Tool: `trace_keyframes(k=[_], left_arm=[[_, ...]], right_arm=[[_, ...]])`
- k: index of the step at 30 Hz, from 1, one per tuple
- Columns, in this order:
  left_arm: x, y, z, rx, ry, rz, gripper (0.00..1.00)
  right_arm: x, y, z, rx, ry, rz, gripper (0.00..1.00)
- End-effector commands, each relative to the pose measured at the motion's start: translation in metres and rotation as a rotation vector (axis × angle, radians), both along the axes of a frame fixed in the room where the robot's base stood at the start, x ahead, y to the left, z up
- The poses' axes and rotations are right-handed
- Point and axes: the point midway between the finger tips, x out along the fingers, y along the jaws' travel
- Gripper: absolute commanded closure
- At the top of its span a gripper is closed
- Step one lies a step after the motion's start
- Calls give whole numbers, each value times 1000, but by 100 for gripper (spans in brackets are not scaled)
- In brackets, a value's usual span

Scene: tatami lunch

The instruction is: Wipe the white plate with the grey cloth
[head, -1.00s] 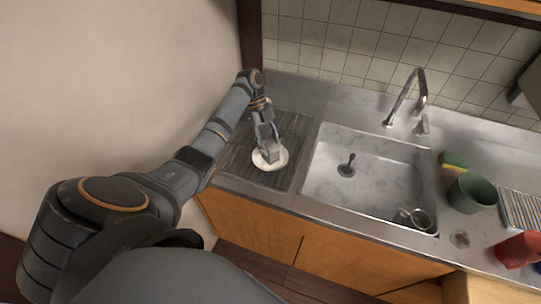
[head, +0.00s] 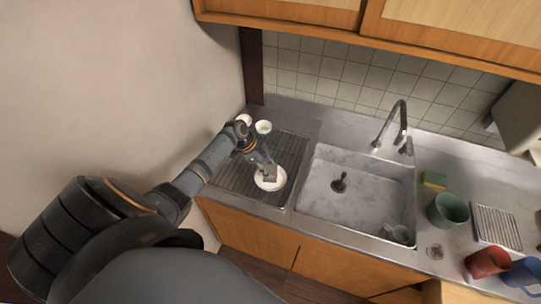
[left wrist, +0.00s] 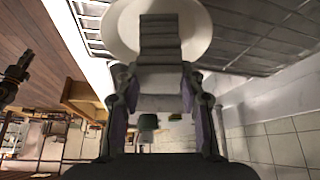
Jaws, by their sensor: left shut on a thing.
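The white plate (head: 262,185) lies on the ribbed drainboard left of the sink. My left gripper (head: 266,168) is over the plate, shut on the grey cloth (head: 270,174), a small folded pad. In the left wrist view the cloth (left wrist: 160,38) is held between the fingers (left wrist: 160,80) and overlaps the white plate (left wrist: 196,28). The cloth appears to lie against the plate, though the contact itself is hidden.
The drainboard (head: 235,182) holds two white cups (head: 263,127) at its back, near my left arm. The sink (head: 340,205) has a cup (head: 400,234) inside. A sponge (head: 435,180), green pot (head: 448,210), dish rack (head: 497,226), red mug (head: 487,262) and blue mug (head: 523,275) stand to the right.

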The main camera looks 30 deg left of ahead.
Motion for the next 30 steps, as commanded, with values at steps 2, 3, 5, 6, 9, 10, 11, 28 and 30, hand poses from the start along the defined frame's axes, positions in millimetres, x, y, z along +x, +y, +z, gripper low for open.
trace_keyframes(k=[2,3,5,6,9,10,11,28,30], left_arm=[[-3,0,9,0,2,115,91],[-3,0,0,3,2,178,91],[-3,1,-1,1,-1,261,91],[-3,1,-1,3,-1,303,91],[-2,1,-1,1,-2,358,91],[-1,2,-1,1,-1,362,91],[-1,2,-1,0,-1,364,91],[0,3,41,3,-3,359,91],[-1,2,49,1,-3,360,91]], right_arm=[[0,0,24,0,0,0,81],[0,0,17,0,0,0,81],[0,1,14,1,0,0,81],[0,1,14,1,0,0,81],[-1,2,13,2,1,-1,81],[-1,2,13,2,1,-1,81],[-1,2,13,2,1,-1,81],[-1,2,13,2,1,-1,81],[-1,2,13,2,1,-1,81]])
